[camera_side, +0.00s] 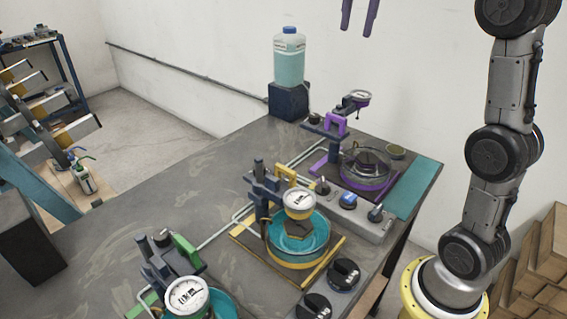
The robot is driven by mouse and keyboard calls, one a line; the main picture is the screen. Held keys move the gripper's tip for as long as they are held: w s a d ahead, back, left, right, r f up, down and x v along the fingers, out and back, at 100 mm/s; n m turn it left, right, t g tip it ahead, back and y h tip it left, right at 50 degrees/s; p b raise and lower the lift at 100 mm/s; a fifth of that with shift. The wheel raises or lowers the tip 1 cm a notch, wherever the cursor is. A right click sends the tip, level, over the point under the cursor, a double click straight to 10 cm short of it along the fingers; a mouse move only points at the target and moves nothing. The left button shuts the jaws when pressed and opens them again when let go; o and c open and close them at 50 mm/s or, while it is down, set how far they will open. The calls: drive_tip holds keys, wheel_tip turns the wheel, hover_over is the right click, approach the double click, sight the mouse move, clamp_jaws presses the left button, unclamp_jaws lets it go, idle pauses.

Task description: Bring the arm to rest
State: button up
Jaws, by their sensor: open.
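My gripper (359,16) shows at the top edge of the side view, with two dark purple fingers pointing down and apart. It is open, with nothing between the fingers. It is high in front of the white wall, clear of the table and everything on it. The rest of the hand is cut off by the top of the picture. My arm stands at the right and runs up out of view.
The grey table (150,215) carries purple (367,170), yellow (290,235) and green (180,270) lever frames with round gauges. A bottle (289,60) stands on a dark block at the back. A control box (350,208) and black knobs (345,273) are near the front edge.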

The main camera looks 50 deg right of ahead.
drive_tip(key=s+a+f+m+t, duration=0.2)
drive_tip(key=s+a+f+m, duration=0.25)
drive_tip(key=s+a, duration=0.65)
drive_tip(key=s+f+m+t, duration=0.1)
drive_tip(key=s+f+m, duration=0.2)
drive_tip(key=f+m, duration=0.4)
drive_tip(key=s+a+f+m+t, duration=0.1)
drive_tip(key=s+f+m, duration=0.2)
drive_tip(key=f+m, duration=0.4)
drive_tip(key=shift+s+a+f+y, duration=0.25)
drive_tip(key=shift+s+f+y, duration=0.05)
drive_tip(key=shift+f, duration=1.25)
